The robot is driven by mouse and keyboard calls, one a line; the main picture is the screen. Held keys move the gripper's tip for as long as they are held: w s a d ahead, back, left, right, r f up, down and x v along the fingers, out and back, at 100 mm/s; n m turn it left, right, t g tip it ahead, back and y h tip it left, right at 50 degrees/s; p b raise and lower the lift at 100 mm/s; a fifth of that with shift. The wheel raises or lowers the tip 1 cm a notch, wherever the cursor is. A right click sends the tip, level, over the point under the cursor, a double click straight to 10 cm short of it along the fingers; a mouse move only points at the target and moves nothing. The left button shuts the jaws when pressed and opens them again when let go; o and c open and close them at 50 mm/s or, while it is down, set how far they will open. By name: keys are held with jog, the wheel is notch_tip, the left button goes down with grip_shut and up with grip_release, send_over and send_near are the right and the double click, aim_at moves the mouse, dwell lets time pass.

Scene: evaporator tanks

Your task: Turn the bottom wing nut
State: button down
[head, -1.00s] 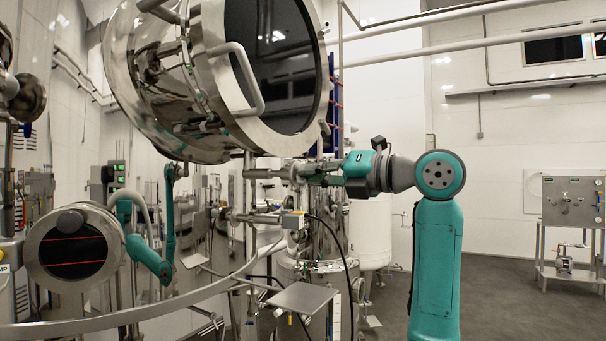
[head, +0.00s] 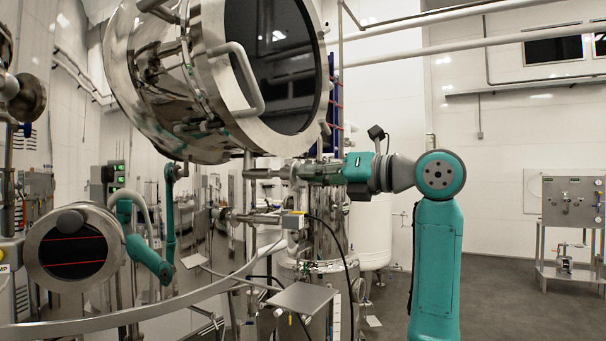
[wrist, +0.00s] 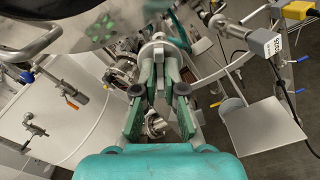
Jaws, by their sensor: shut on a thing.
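My gripper (head: 298,172) points left in the head view, just below the large round vessel. In the wrist view its two green fingers (wrist: 158,56) converge and are shut on a small metal piece, the bottom wing nut (wrist: 156,47), at the end of a pale fitting. The fingers cover most of the wing nut, so its wings cannot be made out clearly. In the head view a horizontal metal fitting (head: 258,173) runs left from my fingertips.
The large steel vessel (head: 160,85) hangs close above my gripper. A flat metal plate (head: 302,298) and a grey sensor box (head: 293,220) are below. A black cable hangs beside them. The floor to the right is free up to a steel stand (head: 572,240).

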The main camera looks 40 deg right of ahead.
jog(key=shift+f+n, duration=0.1)
jog(key=shift+n, duration=1)
jog(key=shift+n, duration=1.1)
jog(key=c, duration=1.2)
grip_release()
jog(key=shift+s, duration=0.1)
jog(key=v, duration=1.1)
jog(key=shift+s+d, duration=0.15)
jog(key=shift+s, duration=0.25)
